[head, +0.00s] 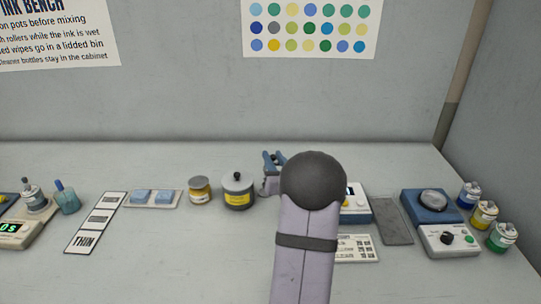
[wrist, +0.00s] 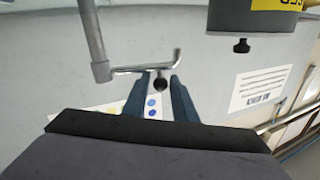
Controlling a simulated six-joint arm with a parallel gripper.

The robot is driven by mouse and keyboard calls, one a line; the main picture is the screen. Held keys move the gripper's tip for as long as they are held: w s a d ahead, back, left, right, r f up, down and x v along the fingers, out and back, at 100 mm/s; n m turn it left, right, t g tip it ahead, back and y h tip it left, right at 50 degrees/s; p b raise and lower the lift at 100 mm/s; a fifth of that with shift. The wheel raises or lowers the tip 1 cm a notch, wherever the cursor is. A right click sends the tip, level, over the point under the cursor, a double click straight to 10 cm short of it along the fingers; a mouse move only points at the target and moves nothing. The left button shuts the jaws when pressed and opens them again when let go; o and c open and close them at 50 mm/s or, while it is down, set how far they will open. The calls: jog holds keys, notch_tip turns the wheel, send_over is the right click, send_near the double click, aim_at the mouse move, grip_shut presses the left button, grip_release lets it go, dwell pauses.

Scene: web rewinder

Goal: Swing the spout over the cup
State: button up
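The spout (wrist: 140,69) is a thin grey metal tube in the wrist view, running sideways from an upright post (wrist: 92,30) to a bent tip. A small black knob (wrist: 160,84) hangs at it in the picture. My gripper (wrist: 160,75) has two blue fingers, apart, with the knob showing between them and gaps on both sides. I cannot tell how deep the knob sits between them. In the head view my gripper (head: 273,157) is partly behind my arm, which hides most of the spout. I cannot make out the cup in either view.
The grey lidded pot (head: 238,190) with a yellow label stands just left of my gripper. Left of it is an amber jar (head: 200,189). A white device (head: 355,204) and a grey pad (head: 392,221) lie right of my arm.

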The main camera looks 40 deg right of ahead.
jog(key=shift+v, duration=1.35)
jog(key=shift+s, duration=0.1)
jog(key=shift+p+x, duration=0.75)
jog(key=shift+x, duration=1.05)
jog(key=shift+c, duration=0.3)
grip_shut()
